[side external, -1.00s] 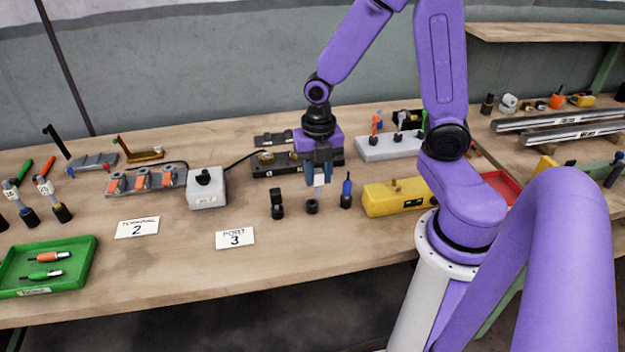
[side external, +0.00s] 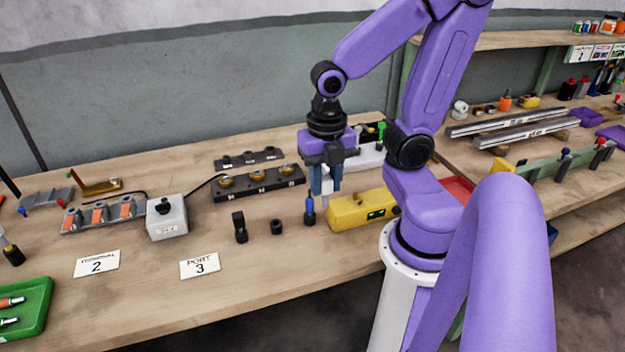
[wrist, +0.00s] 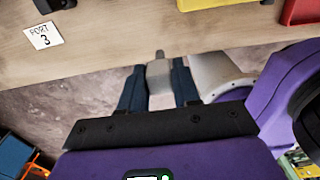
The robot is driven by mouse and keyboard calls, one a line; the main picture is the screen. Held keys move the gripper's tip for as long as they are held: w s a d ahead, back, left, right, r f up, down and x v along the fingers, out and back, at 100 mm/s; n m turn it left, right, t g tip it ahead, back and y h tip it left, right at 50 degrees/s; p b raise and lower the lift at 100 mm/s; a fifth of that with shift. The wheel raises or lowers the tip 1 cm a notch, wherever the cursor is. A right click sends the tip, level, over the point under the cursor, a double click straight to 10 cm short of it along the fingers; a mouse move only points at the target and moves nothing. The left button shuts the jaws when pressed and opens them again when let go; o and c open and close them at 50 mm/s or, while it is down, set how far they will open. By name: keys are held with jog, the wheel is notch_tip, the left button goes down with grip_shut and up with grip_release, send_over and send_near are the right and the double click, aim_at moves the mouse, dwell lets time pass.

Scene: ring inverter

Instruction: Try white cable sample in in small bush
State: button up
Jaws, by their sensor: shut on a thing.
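My gripper (side external: 326,188) is shut on a white cable sample (side external: 324,201), which hangs down from between the blue-grey fingers. In the wrist view the sample (wrist: 160,73) shows pale grey-white with a narrower grey tip. A small black bush (side external: 277,227) stands on the table, left of and nearer than the gripper. The sample is apart from it. A blue-topped dark piece (side external: 309,211) stands between the bush and the sample in the side view. Whether the sample touches anything behind it cannot be told.
A taller black piece (side external: 240,227) stands left of the bush. A yellow box (side external: 352,212) lies close right of the gripper. A black block with brass rings (side external: 258,184) lies behind. Cards marked 2 (side external: 97,263) and 3 (side external: 200,263) lie at the front left.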

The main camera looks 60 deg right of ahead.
jog(key=shift+s+a+r, duration=0.1)
jog(key=shift+s+r, duration=0.25)
jog(key=shift+s, duration=0.15)
jog(key=shift+w+a+r, duration=0.1)
jog(key=shift+w+r, duration=0.05)
jog(key=shift+w, duration=0.15)
jog(key=w+r+m, duration=0.2)
jog(key=w+m, duration=0.4)
jog(key=w, duration=2)
jog(key=w+d+f+m, duration=0.3)
jog(key=w+d, duration=0.4)
jog(key=d, duration=0.2)
jog(key=w+d+f+m, duration=0.3)
jog(key=w+d+f, duration=0.1)
jog(key=w+d, duration=0.4)
jog(key=shift+w+d, duration=0.15)
jog(key=shift+d, duration=1.15)
jog(key=shift+f, duration=0.1)
jog(key=shift+f, duration=0.1)
